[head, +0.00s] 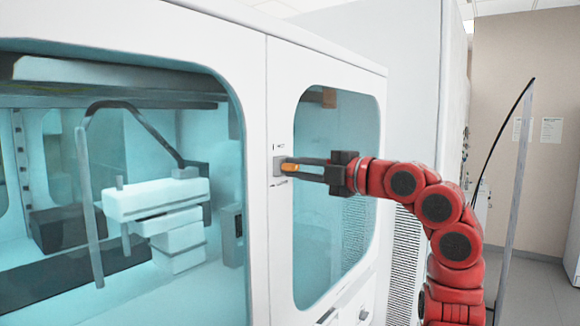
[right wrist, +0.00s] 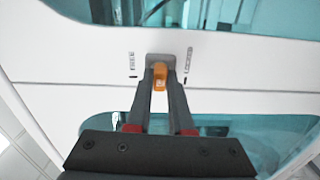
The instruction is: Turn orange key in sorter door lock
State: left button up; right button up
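The orange key (head: 290,167) sits in the grey lock plate (head: 278,166) on the white door frame between two windows. In the right wrist view the key (right wrist: 160,76) stands out from the lock plate (right wrist: 177,59), between small printed labels on its left and right. The left label seems to read FREE; the right one is hard to read. My right gripper (head: 298,168) reaches in from the right. Its two dark fingers (right wrist: 161,88) lie on both sides of the key and appear closed on it. The keyhole is hidden. My left gripper is not in view.
The white cabinet (head: 284,72) has tinted windows, with white equipment (head: 155,200) behind the large left one. A smaller window (head: 335,130) lies behind my right gripper. A thin upright panel (head: 512,200) stands at the right, with open floor beyond it.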

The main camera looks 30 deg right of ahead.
jog(key=o, duration=0.5)
jog(key=shift+s, duration=0.1)
jog(key=shift+s+d+f+b, duration=0.1)
jog(key=shift+s+d+b, duration=0.1)
jog(key=shift+s+b, duration=0.15)
jog(key=b+v, duration=0.6)
jog(key=v, duration=1)
jog(key=shift+s, duration=0.25)
jog(key=shift+d, duration=0.1)
